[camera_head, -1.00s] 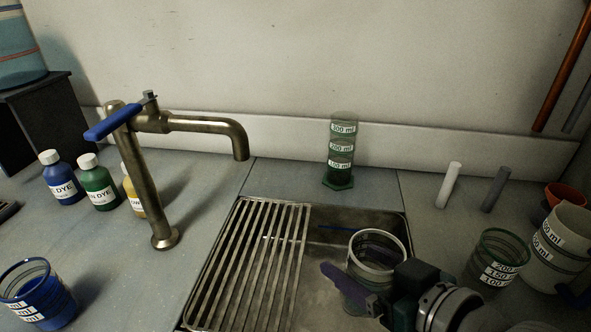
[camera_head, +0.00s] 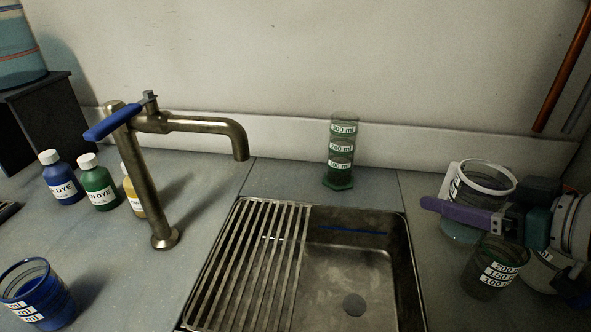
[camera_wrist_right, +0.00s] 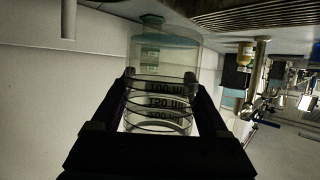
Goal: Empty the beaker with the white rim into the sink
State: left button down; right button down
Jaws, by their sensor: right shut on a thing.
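The beaker with the white rim (camera_head: 486,178) is clear and roughly upright at the right of the sink. My right gripper (camera_head: 470,208) is shut around its side, with one purple finger across the near side. In the right wrist view my right gripper (camera_wrist_right: 160,85) has its fingers on both sides of the beaker (camera_wrist_right: 163,60). A pale teal tint shows at the beaker's base; I cannot tell how much liquid it holds. The sink (camera_head: 335,268) is in the lower middle, with its round drain visible. My left gripper is not in view.
A green-rimmed beaker (camera_head: 492,275) stands just below the held beaker. A drain rack (camera_head: 250,262) covers the sink's left part. The tap (camera_head: 150,180) stands left of it. A green cylinder (camera_head: 340,160) stands behind the sink. Dye bottles (camera_head: 97,185) and a blue beaker (camera_head: 38,295) are left.

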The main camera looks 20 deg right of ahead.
jog(key=shift+a+f, duration=0.1)
jog(key=shift+a, duration=0.05)
notch_tip(320, 180, down, 9)
jog(key=w+a+n+g+h, duration=0.2)
jog(key=n+g+h, duration=0.2)
jog(key=g+h, duration=0.1)
jog(key=shift+a+f+h, duration=0.2)
jog(key=shift+a+h, duration=0.1)
jog(key=shift+a, duration=0.05)
dwell(0.6)
jog(key=shift+s+d+f+n+g+h, duration=0.1)
jog(key=shift+s+f+n+g+h, duration=0.05)
jog(key=shift+f+n+g+h, duration=0.55)
dwell(1.0)
jog(key=shift+r+n+g+h, duration=0.3)
jog(key=shift+r+h, duration=0.3)
jog(key=shift+h, duration=0.2)
dwell(0.3)
jog(key=shift+w+a+f+n+g+h, duration=0.3)
jog(key=shift+a+f+g+h, duration=0.1)
jog(key=shift+h, duration=0.2)
dwell(0.5)
jog(key=shift+w+a+r+n+g+h, duration=0.1)
jog(key=shift+a+r+n+g+h, duration=0.1)
jog(key=shift+r+n+g+h, duration=0.6)
dwell(1.3)
